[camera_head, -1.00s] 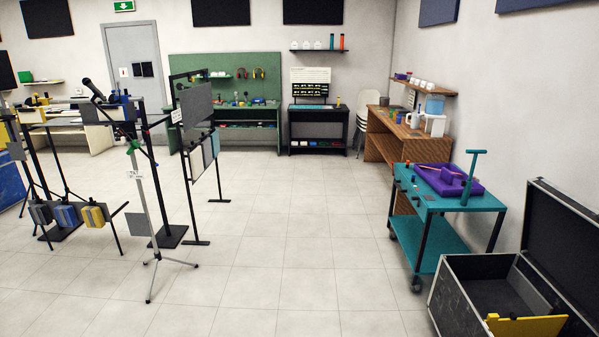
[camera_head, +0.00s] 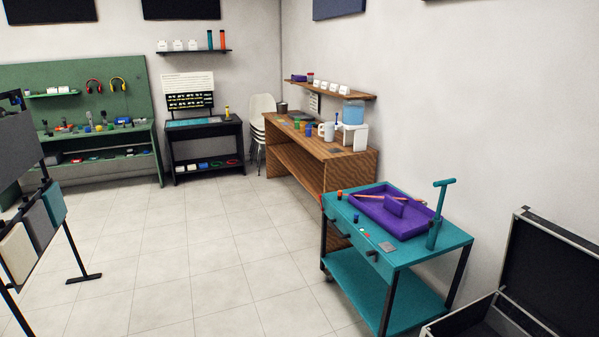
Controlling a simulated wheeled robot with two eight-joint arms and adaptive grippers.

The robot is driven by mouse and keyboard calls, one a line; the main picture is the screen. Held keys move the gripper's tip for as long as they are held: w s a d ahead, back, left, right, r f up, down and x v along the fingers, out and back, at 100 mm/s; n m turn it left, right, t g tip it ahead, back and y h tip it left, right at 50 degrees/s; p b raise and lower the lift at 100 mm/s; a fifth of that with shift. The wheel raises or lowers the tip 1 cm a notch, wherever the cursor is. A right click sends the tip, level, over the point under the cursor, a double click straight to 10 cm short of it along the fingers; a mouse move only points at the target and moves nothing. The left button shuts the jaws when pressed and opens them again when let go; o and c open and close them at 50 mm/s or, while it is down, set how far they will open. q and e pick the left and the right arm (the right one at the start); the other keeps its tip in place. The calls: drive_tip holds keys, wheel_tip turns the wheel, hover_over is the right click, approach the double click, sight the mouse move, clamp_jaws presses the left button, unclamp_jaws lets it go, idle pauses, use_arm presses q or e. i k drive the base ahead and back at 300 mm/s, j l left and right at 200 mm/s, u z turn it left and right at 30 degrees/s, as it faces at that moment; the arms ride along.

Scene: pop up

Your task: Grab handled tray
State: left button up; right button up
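A purple tray (camera_head: 410,226) with a raised rim lies on top of a teal cart (camera_head: 455,242) at the right. A purple block-like piece (camera_head: 394,206) stands in the tray; I cannot tell whether it is the tray's handle. A teal T-shaped post (camera_head: 436,215) stands upright at the tray's right side. Neither of my grippers is in view.
An open black case (camera_head: 500,322) stands at the lower right, close to the cart. A wooden workbench (camera_head: 352,175) is behind the cart. A stand with hanging panels (camera_head: 40,222) is at the left. The tiled floor (camera_head: 190,255) between is clear.

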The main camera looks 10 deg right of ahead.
sight(404, 220)
drive_tip(key=i+z, duration=0.2)
drive_tip(key=i, duration=0.5)
drive_tip(key=i+j+z, duration=0.15)
drive_tip(key=i, duration=0.55)
drive_tip(key=i+z, duration=0.25)
drive_tip(key=z, duration=0.2)
drive_tip(key=i+j+z, duration=0.2)
drive_tip(key=z, duration=0.2)
drive_tip(key=i+j+z, duration=0.2)
drive_tip(key=z, duration=0.25)
drive_tip(key=i+j+z, duration=0.25)
drive_tip(key=z, duration=0.15)
drive_tip(key=i+j+z, duration=0.2)
drive_tip(key=z, duration=0.15)
drive_tip(key=i+j+z, duration=0.15)
drive_tip(key=j+z, duration=0.25)
drive_tip(key=i+j+z, duration=0.15)
drive_tip(key=z, duration=0.2)
drive_tip(key=j, duration=0.1)
